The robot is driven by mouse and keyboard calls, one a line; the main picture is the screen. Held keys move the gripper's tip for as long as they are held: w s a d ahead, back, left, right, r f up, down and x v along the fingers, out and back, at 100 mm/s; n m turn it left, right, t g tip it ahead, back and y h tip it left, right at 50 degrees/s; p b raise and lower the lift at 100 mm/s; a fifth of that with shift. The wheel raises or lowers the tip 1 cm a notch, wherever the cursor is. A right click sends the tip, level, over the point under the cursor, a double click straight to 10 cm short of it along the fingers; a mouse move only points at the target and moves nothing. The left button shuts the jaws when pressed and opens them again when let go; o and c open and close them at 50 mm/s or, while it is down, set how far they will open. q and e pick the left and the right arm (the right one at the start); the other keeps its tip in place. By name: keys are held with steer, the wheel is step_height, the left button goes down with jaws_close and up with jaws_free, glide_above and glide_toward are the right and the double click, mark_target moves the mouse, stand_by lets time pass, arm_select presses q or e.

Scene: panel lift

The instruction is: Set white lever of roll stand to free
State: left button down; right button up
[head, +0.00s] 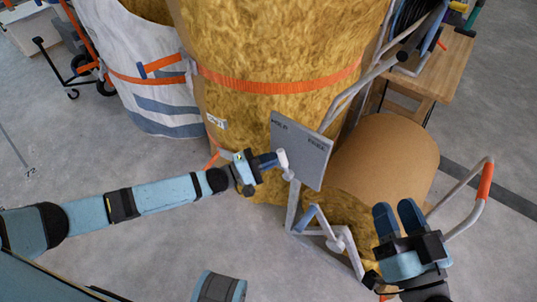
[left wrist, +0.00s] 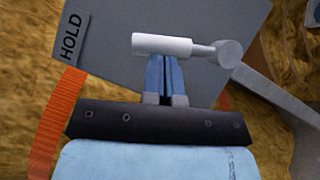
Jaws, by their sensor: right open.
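The white lever (head: 283,160) sits at the front of a grey plate (head: 300,150) on the roll stand. The plate reads HOLD at its left; the text at its right looks like FREE. In the left wrist view the lever's white handle (left wrist: 162,44) points left from its round grey pivot (left wrist: 230,53), towards the HOLD side. My left gripper (head: 276,160) is at the lever. Its blue fingers (left wrist: 165,70) are close together, their tips at the handle's lower edge; I cannot tell if they touch. My right gripper (head: 397,211) is open and empty, low at the right.
Large yellow rolls (head: 270,50) with an orange strap stand behind the plate. A brown roll (head: 385,160) lies right of it. Grey stand tubes (head: 325,230) run below the plate, and a curved handle (head: 485,185) rises at the right.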

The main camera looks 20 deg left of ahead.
arm_select(q)
steer(key=d+r+m+p, duration=0.1)
steer(key=p, duration=0.1)
steer(key=r+m+g+p, duration=0.1)
steer(key=p, duration=0.2)
steer(key=shift+s+d+m+g+y+p, duration=0.25)
steer(key=shift+d+m+g+y+p, duration=0.05)
steer(key=shift+d+m+y+p, duration=0.1)
steer(key=p, duration=0.1)
steer(key=d+m+p, duration=0.1)
steer(key=p, duration=0.1)
steer(key=shift+s+r+y, duration=0.2)
steer(key=shift+r+y, duration=0.15)
steer(key=shift+y, duration=0.05)
steer(key=shift+s+d+m+g+y+p, duration=0.2)
steer(key=shift+d+m+g+y+p, duration=0.25)
steer(key=shift+m+p, duration=0.65)
steer(key=shift+s+d+f+m+y+p, duration=0.2)
steer(key=shift+d+m+y+p, duration=0.4)
steer(key=shift+p, duration=0.5)
steer(key=shift+s+d+f+p, duration=0.15)
steer(key=shift+d+p, duration=0.15)
steer(key=shift+p, duration=0.15)
arm_select(e)
steer(key=s+d+f+g+h, duration=0.2)
steer(key=d+f+g+h, duration=0.3)
steer(key=f, duration=0.4)
steer(key=shift+s+d+g+h, duration=0.3)
steer(key=shift+s+d+g, duration=0.1)
steer(key=shift+d+g, duration=0.3)
